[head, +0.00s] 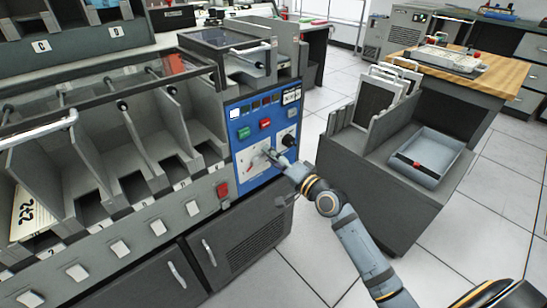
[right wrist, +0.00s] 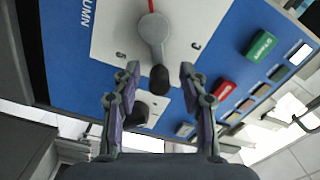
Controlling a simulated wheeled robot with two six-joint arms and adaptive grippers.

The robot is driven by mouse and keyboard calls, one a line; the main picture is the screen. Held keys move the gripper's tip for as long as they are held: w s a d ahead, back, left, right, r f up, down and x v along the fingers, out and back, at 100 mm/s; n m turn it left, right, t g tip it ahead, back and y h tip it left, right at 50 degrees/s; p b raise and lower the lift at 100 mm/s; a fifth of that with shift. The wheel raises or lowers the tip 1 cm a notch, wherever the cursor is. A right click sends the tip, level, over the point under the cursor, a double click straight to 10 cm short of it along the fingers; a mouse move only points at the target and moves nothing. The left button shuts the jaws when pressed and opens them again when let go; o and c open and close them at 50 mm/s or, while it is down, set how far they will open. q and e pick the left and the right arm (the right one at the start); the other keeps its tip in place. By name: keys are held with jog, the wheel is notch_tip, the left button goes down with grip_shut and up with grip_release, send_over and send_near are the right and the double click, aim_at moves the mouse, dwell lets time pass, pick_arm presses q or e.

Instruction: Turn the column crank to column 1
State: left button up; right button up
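The column crank (right wrist: 153,30) is a grey lever with a dark knob at its end (right wrist: 158,79), on a white dial plate (right wrist: 105,25) in a blue panel. A red pointer mark (right wrist: 151,5) shows at the top edge of the right wrist view. In the head view the plate (head: 252,165) is partly covered by my right gripper (head: 271,156). My right gripper (right wrist: 160,73) is open, its fingertips on either side of the crank's knob with gaps showing. My left gripper is not in view.
The blue panel also holds a green button (head: 244,133), a red button (head: 265,124) and a black knob (head: 288,140). A red button (head: 222,190) sits to its lower left. Card bins (head: 65,180) line the left. A grey cart (head: 385,190) stands right; floor lies between.

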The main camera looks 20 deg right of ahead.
aim_at(266, 124)
jog(key=r, duration=0.7)
jog(key=shift+w+d+r, duration=0.15)
jog(key=shift+w+r, duration=0.1)
jog(key=shift+w, duration=0.15)
jog(key=r, duration=0.1)
jog(key=s+r, duration=0.1)
jog(key=shift+a+r, duration=0.2)
jog(key=shift+r, duration=0.2)
jog(key=shift+w+d+f, duration=0.1)
jog(key=shift+w, duration=0.1)
jog(key=shift+s, duration=0.1)
jog(key=shift+f, duration=0.1)
